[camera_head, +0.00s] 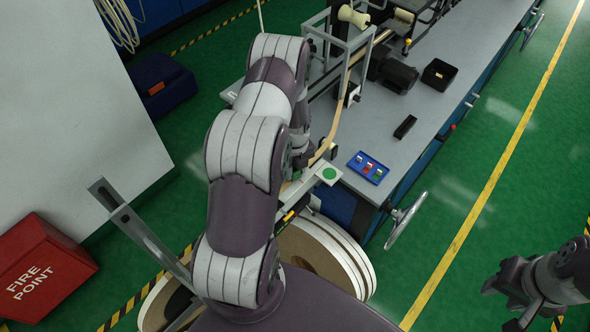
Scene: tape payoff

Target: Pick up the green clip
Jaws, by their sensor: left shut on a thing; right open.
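A small blue tray (357,173) lies on the grey bench and holds several small coloured clips. The green clip (378,172) appears to be the one at the tray's right end, beside a red clip (368,167); it is very small in view. My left gripper (308,157) is mostly hidden behind its own arm, left of the tray. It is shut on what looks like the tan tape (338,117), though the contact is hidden. My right gripper (504,305) is open and empty at the lower right, over the floor and well away from the tray.
A handwheel (405,220) juts from the bench (430,110). A black block (405,127) and open black box (439,74) are on the bench.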

